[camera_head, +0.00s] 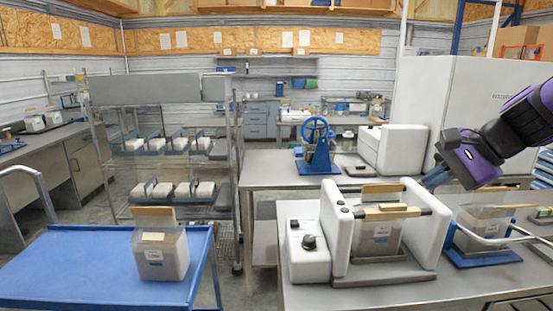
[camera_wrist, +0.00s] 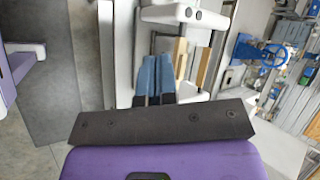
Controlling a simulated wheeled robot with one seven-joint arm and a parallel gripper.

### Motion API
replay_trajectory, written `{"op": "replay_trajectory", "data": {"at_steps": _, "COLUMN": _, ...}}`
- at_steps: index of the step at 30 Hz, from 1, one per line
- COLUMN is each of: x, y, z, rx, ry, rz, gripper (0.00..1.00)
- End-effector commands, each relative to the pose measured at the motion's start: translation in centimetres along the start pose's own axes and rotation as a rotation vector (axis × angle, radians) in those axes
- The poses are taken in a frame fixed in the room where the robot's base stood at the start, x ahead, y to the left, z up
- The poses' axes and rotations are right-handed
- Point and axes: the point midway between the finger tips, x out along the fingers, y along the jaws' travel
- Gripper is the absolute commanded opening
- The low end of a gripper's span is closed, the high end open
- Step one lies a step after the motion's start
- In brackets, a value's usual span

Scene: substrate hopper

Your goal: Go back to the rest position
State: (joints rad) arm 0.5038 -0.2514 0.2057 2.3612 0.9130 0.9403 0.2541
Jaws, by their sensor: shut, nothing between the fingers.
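My gripper (camera_head: 436,180) is at the right in the head view, raised above the bench by the white machine. Its blue fingers also show in the wrist view (camera_wrist: 153,82), closed together with nothing between them. The white machine (camera_head: 305,245) stands on the near right bench, with a clear bag of substrate (camera_head: 376,238) between its white uprights. A wooden piece (camera_head: 390,212) lies across the bag's top. The fingertips are right of and above this bag, apart from it.
Another bag sits in a blue holder (camera_head: 484,256) at the right. A blue cart (camera_head: 70,262) at the left carries one filled bag (camera_head: 160,252). A rack (camera_head: 160,164) holds several bags behind it. A blue press (camera_head: 317,150) stands on the far bench.

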Motion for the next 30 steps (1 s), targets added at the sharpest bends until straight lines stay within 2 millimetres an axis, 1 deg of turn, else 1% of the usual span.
{"op": "replay_trajectory", "data": {"at_steps": 1, "x": -0.5, "y": 0.8, "z": 1.8, "rx": -0.106, "ry": 0.019, "rz": 0.044, "gripper": 0.0}}
{"op": "replay_trajectory", "data": {"at_steps": 3, "x": -1.3, "y": 2.2, "z": 3.5, "rx": -0.247, "ry": 0.047, "rz": 0.108, "gripper": 0.0}}
{"op": "replay_trajectory", "data": {"at_steps": 6, "x": -2.6, "y": 4.3, "z": 5.5, "rx": -0.446, "ry": 0.089, "rz": 0.194, "gripper": 0.0}}
{"op": "replay_trajectory", "data": {"at_steps": 9, "x": -4.0, "y": 6.3, "z": 7.0, "rx": -0.64, "ry": 0.133, "rz": 0.274, "gripper": 0.0}}
{"op": "replay_trajectory", "data": {"at_steps": 12, "x": -5.6, "y": 8.2, "z": 8.0, "rx": -0.825, "ry": 0.178, "rz": 0.344, "gripper": 0.0}}
{"op": "replay_trajectory", "data": {"at_steps": 15, "x": -6.9, "y": 9.8, "z": 8.4, "rx": -0.978, "ry": 0.22, "rz": 0.4, "gripper": 0.0}}
{"op": "replay_trajectory", "data": {"at_steps": 18, "x": -7.9, "y": 10.8, "z": 8.5, "rx": -1.089, "ry": 0.253, "rz": 0.44, "gripper": 0.0}}
{"op": "replay_trajectory", "data": {"at_steps": 21, "x": -8.5, "y": 11.4, "z": 8.4, "rx": -1.152, "ry": 0.273, "rz": 0.465, "gripper": 0.0}}
{"op": "replay_trajectory", "data": {"at_steps": 30, "x": -8.8, "y": 11.7, "z": 8.4, "rx": -1.181, "ry": 0.283, "rz": 0.478, "gripper": 0.0}}
